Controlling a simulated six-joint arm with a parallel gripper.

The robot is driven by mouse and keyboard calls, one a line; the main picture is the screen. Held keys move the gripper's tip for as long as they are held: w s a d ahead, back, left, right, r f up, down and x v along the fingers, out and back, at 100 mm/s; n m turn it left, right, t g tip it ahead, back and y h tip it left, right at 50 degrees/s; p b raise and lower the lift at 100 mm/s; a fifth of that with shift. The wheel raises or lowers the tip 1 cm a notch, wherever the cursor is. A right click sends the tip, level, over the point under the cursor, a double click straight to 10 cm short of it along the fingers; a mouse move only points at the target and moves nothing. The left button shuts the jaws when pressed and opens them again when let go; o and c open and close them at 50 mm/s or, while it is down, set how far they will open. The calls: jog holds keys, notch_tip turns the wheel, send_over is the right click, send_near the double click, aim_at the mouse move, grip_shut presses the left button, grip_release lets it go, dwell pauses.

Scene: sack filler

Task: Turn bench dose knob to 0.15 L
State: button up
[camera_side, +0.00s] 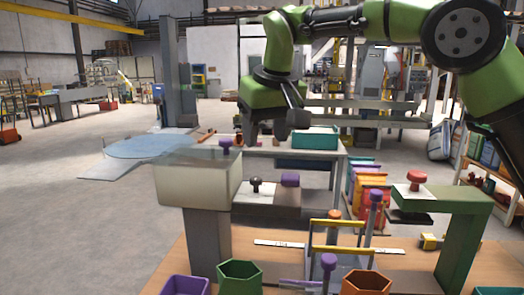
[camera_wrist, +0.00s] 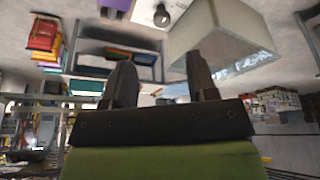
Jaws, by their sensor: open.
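A black knob (camera_side: 255,185) sits on the pale dosing unit (camera_side: 254,200) beside the translucent hopper (camera_side: 198,178). It also shows at the top of the wrist view (camera_wrist: 161,17). I take it for the dose knob; its scale and setting are too small to read. A purple block (camera_side: 290,180) stands just right of it. My gripper (camera_side: 272,122) is open and empty, above and apart from the knob. In the wrist view its two dark fingers (camera_wrist: 161,80) are spread, with nothing between them.
A green frame (camera_side: 460,225) with a red knob (camera_side: 416,181) stands at right. Purple-topped levers (camera_side: 375,205) and a yellow bar (camera_side: 338,223) rise in front. A green hexagonal bin (camera_side: 240,277) and an orange one (camera_side: 366,284) line the bench front.

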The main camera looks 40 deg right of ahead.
aim_at(257, 178)
jog(key=w+d+n+g+y, duration=0.2)
jog(key=d+n+y, duration=0.3)
jog(key=n, duration=1)
jog(key=x, duration=1)
jog(key=shift+a, duration=0.15)
jog(key=shift+c, duration=0.3)
jog(key=shift+r, duration=0.1)
jog(key=c, duration=0.9)
